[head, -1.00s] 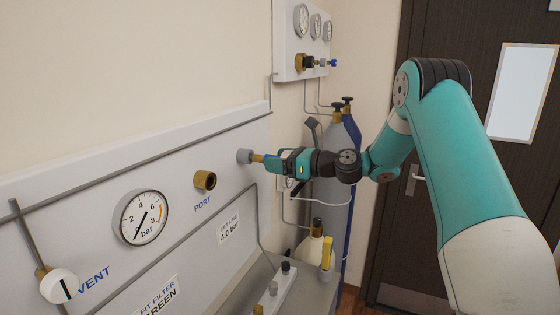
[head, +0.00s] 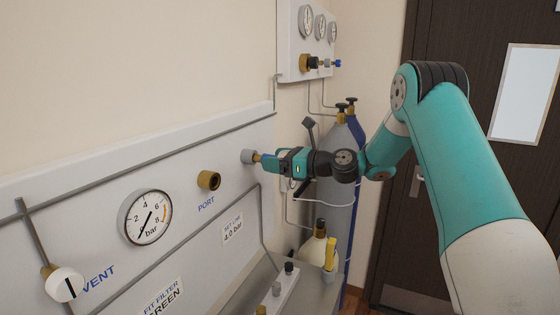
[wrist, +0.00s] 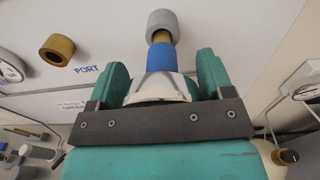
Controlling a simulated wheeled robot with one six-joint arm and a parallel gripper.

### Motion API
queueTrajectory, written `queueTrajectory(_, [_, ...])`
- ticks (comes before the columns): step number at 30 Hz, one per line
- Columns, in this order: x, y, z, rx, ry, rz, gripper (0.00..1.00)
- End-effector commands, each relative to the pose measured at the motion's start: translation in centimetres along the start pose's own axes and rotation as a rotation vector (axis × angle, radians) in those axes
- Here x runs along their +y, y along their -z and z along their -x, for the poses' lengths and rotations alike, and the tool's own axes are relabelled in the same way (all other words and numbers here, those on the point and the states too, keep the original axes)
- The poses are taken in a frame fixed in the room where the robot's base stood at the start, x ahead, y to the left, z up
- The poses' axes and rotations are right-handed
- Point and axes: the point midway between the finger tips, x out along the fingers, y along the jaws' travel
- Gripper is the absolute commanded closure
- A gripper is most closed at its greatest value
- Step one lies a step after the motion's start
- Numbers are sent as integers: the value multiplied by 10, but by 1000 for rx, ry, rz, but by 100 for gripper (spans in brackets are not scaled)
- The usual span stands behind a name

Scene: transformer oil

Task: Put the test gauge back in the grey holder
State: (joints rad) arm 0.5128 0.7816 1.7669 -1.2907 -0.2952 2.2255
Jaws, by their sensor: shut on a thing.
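The grey holder (head: 249,156) is a short round socket on the white wall panel; it also shows at the top of the wrist view (wrist: 162,20). My gripper (wrist: 163,66) is shut on the test gauge, which has a white body (wrist: 160,86), a blue band (wrist: 160,58) and a brass stem. The stem points at the panel and its end meets the holder's mouth, in line with it. How deep the tip sits inside is hidden. In the head view, my gripper (head: 279,161) is just right of the holder, and the gauge's blue band (head: 269,161) shows.
The brass port (head: 208,180) is on the panel left of the holder, with a fixed dial (head: 148,217) and white vent valve (head: 65,284) further left. Gas cylinders (head: 333,180) stand behind my gripper. A bottle (head: 318,247) and yellow item (head: 330,254) are below.

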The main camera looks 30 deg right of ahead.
Motion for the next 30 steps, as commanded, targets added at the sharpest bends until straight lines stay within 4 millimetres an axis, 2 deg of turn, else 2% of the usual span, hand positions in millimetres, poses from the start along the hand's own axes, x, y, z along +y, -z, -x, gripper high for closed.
queueTrajectory(30, [0, -2, -26, -2, -1, 2, 59])
